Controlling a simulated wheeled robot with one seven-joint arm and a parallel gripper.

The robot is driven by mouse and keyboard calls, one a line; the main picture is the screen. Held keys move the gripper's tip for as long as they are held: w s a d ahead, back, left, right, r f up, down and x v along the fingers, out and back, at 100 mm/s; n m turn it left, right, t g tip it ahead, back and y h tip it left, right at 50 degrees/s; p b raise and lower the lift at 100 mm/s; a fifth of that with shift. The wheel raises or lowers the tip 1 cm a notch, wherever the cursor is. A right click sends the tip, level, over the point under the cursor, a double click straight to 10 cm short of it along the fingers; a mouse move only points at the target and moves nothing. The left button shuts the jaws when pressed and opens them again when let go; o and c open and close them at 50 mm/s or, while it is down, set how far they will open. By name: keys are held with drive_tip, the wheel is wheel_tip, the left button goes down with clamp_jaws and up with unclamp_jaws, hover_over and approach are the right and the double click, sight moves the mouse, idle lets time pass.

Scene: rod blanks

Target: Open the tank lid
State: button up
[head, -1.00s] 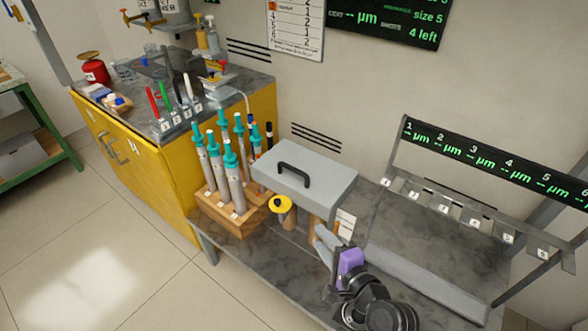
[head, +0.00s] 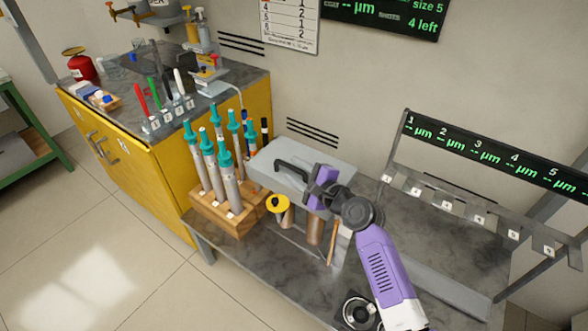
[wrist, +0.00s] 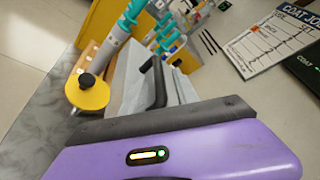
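The tank is a grey box on the bench, with its flat grey lid (head: 335,172) down on top. A black bar handle (head: 290,168) stands on the lid. In the wrist view the handle (wrist: 156,84) rises just beyond my gripper's dark front edge, with a visible part of the lid (wrist: 183,88) beside it. My gripper (head: 313,188), purple and dark grey, is over the lid's front right part, to the right of the handle. It looks apart from the handle. Its fingertips are not clear enough to tell open from shut.
A wooden rack (head: 232,212) of teal-capped tubes is close on the left. A numbered rail (head: 470,210) is at the right.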

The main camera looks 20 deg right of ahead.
drive_tip(key=shift+w+a+f, duration=0.15)
drive_tip(key=shift+w+a, duration=0.05)
drive_tip(key=shift+w, duration=0.35)
clamp_jaws()
idle(1.1)
